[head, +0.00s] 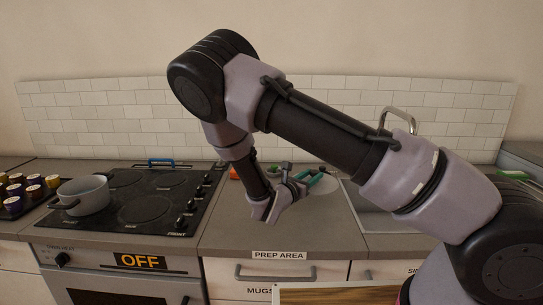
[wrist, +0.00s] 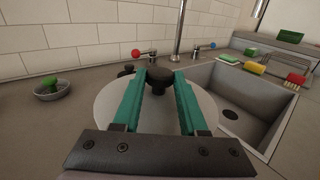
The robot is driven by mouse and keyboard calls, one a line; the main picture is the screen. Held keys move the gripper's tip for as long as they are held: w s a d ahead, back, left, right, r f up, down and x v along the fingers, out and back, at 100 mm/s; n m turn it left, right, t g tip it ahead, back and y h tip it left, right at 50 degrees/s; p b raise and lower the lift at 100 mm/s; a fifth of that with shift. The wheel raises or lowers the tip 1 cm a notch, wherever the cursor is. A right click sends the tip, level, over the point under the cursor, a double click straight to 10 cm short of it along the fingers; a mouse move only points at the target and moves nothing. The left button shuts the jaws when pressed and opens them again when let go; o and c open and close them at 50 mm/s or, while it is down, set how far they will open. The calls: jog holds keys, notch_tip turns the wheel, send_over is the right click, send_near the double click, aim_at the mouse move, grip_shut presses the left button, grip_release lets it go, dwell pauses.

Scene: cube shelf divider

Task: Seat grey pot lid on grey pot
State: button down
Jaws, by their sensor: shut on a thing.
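The grey pot (head: 88,196) stands upright and open on the left front of the black stove top, with a dark handle toward its left. The pale grey lid (wrist: 157,116) lies flat under my gripper (wrist: 160,78) in the wrist view, its dark knob (wrist: 158,84) between the teal fingertips. My gripper is shut on that knob. In the head view, my gripper (head: 316,181) is over the counter right of the stove, and part of the lid (head: 329,185) shows behind it. I cannot tell whether the lid touches the counter.
A small bowl (wrist: 51,95) with a green item is on the left.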

jog(key=w+d+f+m+g+h, duration=0.1)
jog(key=d, duration=0.6)
jog(key=w+d+m+g+h, duration=0.1)
jog(key=w+d+g, duration=0.1)
jog(key=d, duration=0.6)
jog(key=shift+d+f+m+h, duration=0.25)
jog(key=shift+f+m+h, duration=0.05)
jog(key=shift+f+h, duration=0.1)
jog(key=shift+r, duration=0.1)
